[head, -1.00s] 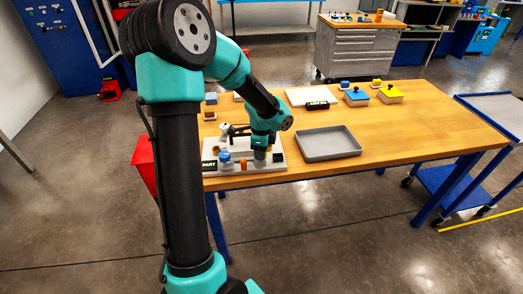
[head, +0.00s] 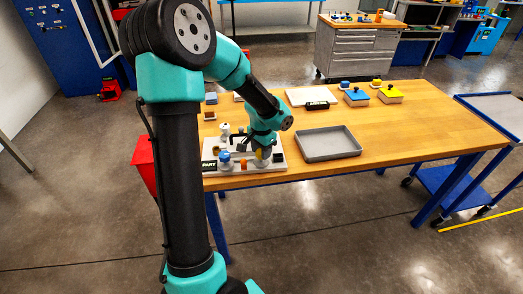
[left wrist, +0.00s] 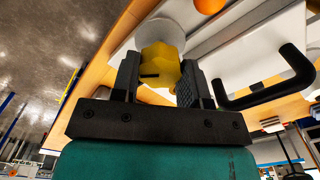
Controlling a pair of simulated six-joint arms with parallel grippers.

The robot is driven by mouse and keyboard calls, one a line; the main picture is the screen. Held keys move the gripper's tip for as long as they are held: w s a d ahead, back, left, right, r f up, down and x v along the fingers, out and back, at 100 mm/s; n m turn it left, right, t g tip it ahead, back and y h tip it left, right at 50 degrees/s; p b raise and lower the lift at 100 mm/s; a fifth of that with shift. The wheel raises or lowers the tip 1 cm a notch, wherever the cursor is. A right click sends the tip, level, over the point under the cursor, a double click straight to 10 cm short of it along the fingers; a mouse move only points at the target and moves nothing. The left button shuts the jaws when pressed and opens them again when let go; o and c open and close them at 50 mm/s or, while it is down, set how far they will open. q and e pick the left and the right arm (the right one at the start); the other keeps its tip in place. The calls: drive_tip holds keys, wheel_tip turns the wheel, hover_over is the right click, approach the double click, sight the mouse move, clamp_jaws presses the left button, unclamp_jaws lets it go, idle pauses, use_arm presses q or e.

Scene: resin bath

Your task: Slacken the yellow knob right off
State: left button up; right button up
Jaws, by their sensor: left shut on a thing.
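The yellow knob (left wrist: 160,65) is faceted and sits between the two fingers of my left gripper (left wrist: 160,80) in the left wrist view. The fingers press on it from both sides. A pale round base (left wrist: 165,32) shows right beyond the knob; I cannot tell whether the two still touch. In the head view my left gripper (head: 262,151) points down over the right part of a white board (head: 235,171), with a bit of yellow showing at the fingers. My right gripper is not in view.
A blue knob (head: 225,158) and an orange piece (head: 243,164) stand on the board left of the gripper. A black bar handle (left wrist: 272,97) is close beside the fingers. A grey tray (head: 333,158) lies to the right. The table's right part (head: 430,130) is clear.

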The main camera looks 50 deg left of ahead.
use_arm(q)
drive_tip(key=n, duration=0.3)
drive_tip(key=shift+n, duration=2.4)
drive_tip(key=o, duration=0.9)
drive_tip(key=shift+o, duration=0.2)
drive_tip(key=shift+r, duration=0.15)
wheel_tip(320, 180, up, 17)
